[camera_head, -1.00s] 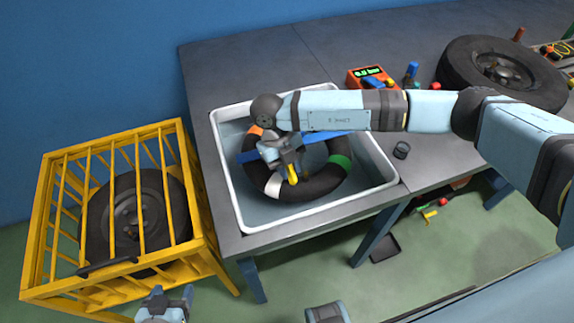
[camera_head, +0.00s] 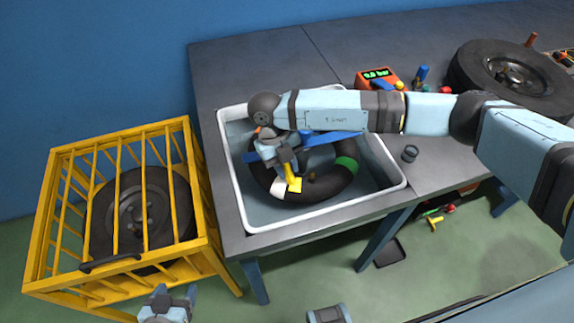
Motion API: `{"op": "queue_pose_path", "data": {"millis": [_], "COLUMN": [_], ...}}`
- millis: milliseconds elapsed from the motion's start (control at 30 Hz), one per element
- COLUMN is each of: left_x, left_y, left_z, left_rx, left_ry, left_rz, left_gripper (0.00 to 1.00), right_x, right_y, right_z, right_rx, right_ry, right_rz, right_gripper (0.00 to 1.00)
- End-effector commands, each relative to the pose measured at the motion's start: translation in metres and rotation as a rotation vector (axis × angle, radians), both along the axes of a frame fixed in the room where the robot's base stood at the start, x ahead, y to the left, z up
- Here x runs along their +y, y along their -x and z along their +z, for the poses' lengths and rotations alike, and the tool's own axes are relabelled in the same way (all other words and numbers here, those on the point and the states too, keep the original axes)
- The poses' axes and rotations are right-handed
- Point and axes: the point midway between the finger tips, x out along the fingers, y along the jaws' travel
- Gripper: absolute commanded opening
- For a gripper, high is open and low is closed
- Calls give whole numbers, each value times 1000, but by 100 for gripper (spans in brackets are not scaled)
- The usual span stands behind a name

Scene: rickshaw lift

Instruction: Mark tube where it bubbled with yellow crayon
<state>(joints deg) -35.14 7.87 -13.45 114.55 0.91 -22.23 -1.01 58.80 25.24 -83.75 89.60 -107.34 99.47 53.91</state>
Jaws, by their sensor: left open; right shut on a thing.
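A black inner tube (camera_head: 325,186) with white, green and orange bands lies in a white water tub (camera_head: 394,190) on the bench. A blue bar (camera_head: 335,138) lies across the tube. My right gripper (camera_head: 288,172) is over the near left part of the tube, shut on the yellow crayon (camera_head: 293,184), which points down at the tube. I cannot tell whether its tip touches. A yellow patch shows at the crayon's lower end. My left gripper (camera_head: 165,303) is low at the bottom edge, open and empty, in front of the cage.
A yellow cage (camera_head: 60,275) holding a wheel (camera_head: 140,215) stands at the left. An orange gauge box (camera_head: 380,78), a small black cup (camera_head: 410,153) and a large tyre (camera_head: 500,70) are on the bench (camera_head: 250,65). A black tray (camera_head: 390,252) lies on the floor.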

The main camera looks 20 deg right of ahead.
Motion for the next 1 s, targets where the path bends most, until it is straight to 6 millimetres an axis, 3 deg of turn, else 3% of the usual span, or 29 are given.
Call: {"op": "queue_pose_path", "data": {"millis": [633,1000], "left_x": [0,0], "left_y": [0,0], "left_z": [7,6], "left_rx": [0,0], "left_ry": [0,0], "left_rz": [0,0], "left_gripper": [68,68], "right_x": [-18,-19], "right_y": [10,10], "right_z": [1,0], "right_rx": [-1,-1], "right_ry": [0,0], "right_rz": [0,0], "right_gripper": [1,1]}}
